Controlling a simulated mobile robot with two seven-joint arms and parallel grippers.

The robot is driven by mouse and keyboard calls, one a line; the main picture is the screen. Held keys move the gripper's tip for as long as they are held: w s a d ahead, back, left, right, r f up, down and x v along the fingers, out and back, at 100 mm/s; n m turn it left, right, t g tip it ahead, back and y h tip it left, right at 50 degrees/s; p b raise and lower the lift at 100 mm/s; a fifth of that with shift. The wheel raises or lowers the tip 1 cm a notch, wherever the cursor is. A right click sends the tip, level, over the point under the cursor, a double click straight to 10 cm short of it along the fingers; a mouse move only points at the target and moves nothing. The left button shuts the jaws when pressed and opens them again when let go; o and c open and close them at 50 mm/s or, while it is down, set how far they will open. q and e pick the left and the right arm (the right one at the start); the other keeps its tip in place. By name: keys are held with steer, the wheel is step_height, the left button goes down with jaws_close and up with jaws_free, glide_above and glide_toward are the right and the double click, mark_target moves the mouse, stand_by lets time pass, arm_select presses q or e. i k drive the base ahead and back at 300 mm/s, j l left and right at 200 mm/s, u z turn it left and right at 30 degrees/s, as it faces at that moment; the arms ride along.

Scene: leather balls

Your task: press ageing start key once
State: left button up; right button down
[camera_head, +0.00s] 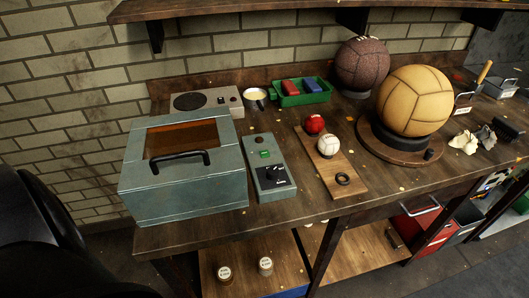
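A grey-green control panel (264,192) lies on the workbench, just right of a grey-green metal box. On the panel are a dark round part (258,140) at the far end, a small green key (265,154) below it, and a black dial plate (275,176) toward the front. Which of these is the ageing start key cannot be read for sure; the green key looks like a button. The box (185,190) is closed, with an amber window (183,139) and a black handle (180,158). Neither of my grippers is in view.
A tan ball (414,100) sits on a round stand. A green tray (301,97) and a cup (255,96) stand behind. A shelf (250,6) overhangs the back.

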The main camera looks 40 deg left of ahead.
mark_target(263, 153)
steer(key=i+l, duration=0.95)
steer(key=i+u, duration=0.1)
steer(key=u, duration=1.8)
